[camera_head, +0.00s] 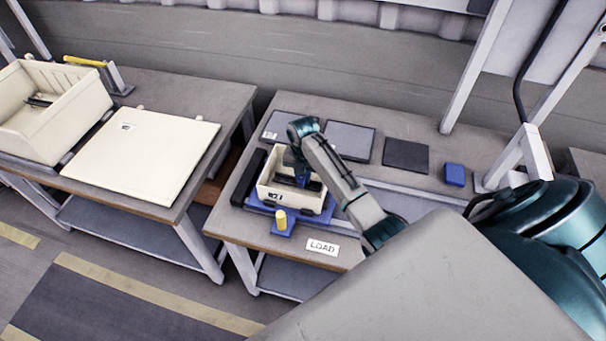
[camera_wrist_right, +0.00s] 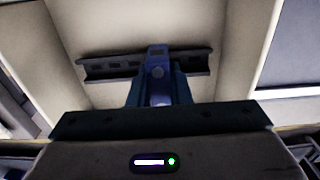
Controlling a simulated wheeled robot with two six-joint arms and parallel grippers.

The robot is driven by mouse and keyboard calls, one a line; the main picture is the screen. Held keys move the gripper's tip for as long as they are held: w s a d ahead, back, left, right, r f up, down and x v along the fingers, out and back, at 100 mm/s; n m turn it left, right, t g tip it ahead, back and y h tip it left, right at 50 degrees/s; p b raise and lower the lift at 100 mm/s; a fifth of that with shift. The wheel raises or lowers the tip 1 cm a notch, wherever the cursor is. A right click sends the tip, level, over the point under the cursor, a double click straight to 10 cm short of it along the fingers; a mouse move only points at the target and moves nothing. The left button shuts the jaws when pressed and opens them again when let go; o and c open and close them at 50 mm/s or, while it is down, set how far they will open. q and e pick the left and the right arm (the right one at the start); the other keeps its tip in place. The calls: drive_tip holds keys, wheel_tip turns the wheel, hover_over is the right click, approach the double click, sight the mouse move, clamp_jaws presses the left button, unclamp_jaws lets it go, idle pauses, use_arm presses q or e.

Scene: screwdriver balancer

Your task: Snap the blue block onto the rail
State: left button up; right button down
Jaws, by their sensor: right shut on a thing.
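A cream box (camera_head: 277,196) with a label on its front wall stands on the right-hand table in the head view. In the wrist view a dark rail (camera_wrist_right: 105,67) runs across the box's floor (camera_wrist_right: 110,25). My right gripper (camera_head: 301,177) reaches down into the box. It is shut on the blue block (camera_wrist_right: 157,73), which sits at the middle of the rail in the wrist view. I cannot tell whether the block touches the rail or is seated on it. In the head view the gripper largely hides the block. My left gripper is not in view.
The box stands in a blue fixture (camera_head: 283,229) with a yellow knob (camera_head: 281,215). Behind are dark pads (camera_head: 350,141) and another blue item (camera_head: 454,174). The left table (camera_head: 182,102) holds a second cream box (camera_head: 45,125) and a cream lid-like panel (camera_head: 140,155).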

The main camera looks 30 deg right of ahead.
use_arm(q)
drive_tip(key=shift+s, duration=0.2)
use_arm(e)
drive_tip(key=shift+f, duration=0.1)
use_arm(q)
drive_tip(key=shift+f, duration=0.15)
use_arm(e)
drive_tip(key=shift+f, duration=0.25)
